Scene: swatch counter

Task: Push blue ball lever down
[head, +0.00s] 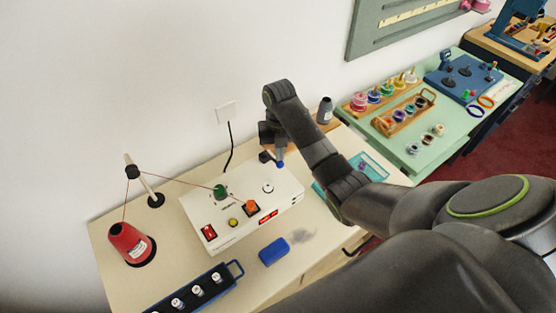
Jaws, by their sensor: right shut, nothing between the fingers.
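A white machine box (245,213) stands on the cream counter. The blue ball lever (280,164) shows at the box's back right edge, with its small blue ball visible. My right gripper (266,156) is shut and empty, pointing down at the back of the box, just left of and slightly above the blue ball. I cannot tell whether it touches the ball or the lever. The lever's stem is mostly hidden by the gripper and ball. My left gripper is out of view.
The box top carries a green knob (221,191), an orange part (252,206) and a red switch (209,231). A red thread cone (130,244) and a thread stand (144,182) are at left. A blue block (273,251) lies in front. A dark bottle (325,110) stands behind my right arm.

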